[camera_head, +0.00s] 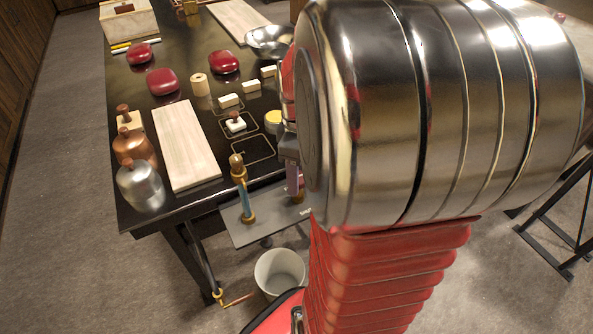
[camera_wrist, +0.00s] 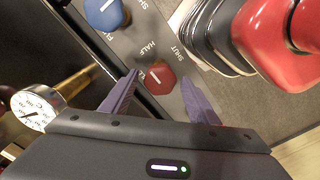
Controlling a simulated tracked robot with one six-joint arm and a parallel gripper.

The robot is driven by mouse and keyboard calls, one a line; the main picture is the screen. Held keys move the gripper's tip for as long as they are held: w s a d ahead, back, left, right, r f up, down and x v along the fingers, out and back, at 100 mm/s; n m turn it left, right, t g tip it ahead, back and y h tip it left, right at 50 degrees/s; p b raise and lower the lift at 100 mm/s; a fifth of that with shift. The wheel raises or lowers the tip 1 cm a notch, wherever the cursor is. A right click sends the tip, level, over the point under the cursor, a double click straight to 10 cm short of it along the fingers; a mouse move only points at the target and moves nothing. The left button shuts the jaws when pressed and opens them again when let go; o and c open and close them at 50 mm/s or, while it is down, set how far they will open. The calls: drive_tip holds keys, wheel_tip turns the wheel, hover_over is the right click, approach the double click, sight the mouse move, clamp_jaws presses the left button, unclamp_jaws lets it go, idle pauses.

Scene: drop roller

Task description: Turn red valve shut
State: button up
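The red valve knob (camera_wrist: 159,79) shows in the wrist view with a white pointer mark on it. It sits on a grey panel (camera_wrist: 146,35) with the words HALF and SHUT printed beside it; a third label is partly hidden by a finger. My gripper (camera_wrist: 160,78) is open, with one purple finger on each side of the red knob. I cannot tell whether the fingers touch it. In the head view, one purple finger (camera_head: 293,180) shows below my arm over the panel (camera_head: 262,233), and the red knob is hidden.
A blue knob (camera_wrist: 106,14) is beside the red one. A brass pipe with a gauge (camera_wrist: 35,108) stands close left of my gripper in the wrist view. In the head view, a white bucket (camera_head: 281,272) is below the panel, and the black table (camera_head: 185,108) holds several objects.

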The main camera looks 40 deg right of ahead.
drive_tip(key=c, duration=1)
drive_tip(key=shift+o, duration=0.2)
drive_tip(key=shift+m, duration=0.3)
drive_tip(key=m, duration=0.8)
drive_tip(key=shift+m, duration=0.3)
drive_tip(key=m, duration=0.4)
drive_tip(key=shift+m, duration=2.5)
